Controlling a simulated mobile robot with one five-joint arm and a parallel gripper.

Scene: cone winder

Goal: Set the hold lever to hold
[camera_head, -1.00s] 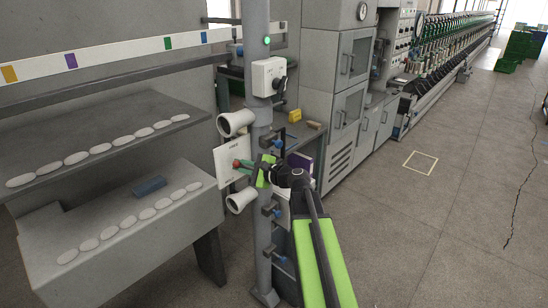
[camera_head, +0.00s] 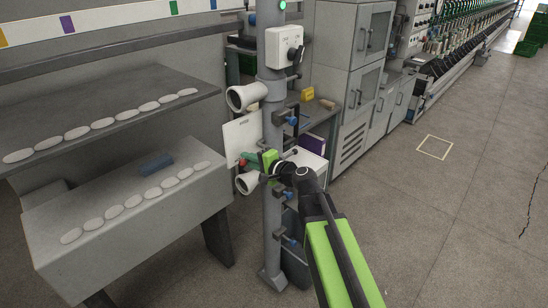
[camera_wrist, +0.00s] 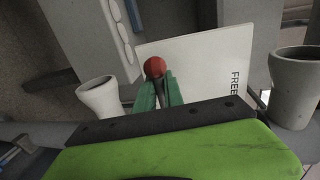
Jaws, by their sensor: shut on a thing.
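The hold lever (camera_wrist: 154,67) shows a red ball knob at the tips of my gripper (camera_wrist: 159,92) in the wrist view. The green fingers are shut on the lever just below the knob. Behind it is a white plate (camera_wrist: 205,62), marked FREE at its right end; the knob is near the other end. In the head view the plate (camera_head: 240,133) is on the grey post, and my gripper (camera_head: 252,161) is at its lower part, close above the lower white cone (camera_head: 247,182). Any other marking on the plate is hidden or unreadable.
An upper white cone (camera_head: 246,96) sticks out above the plate. The grey post (camera_head: 273,215) stands right beside my gripper, with a switch box (camera_head: 283,46) higher up. Shelves with white discs (camera_head: 76,132) are at the left. Floor at the right is open.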

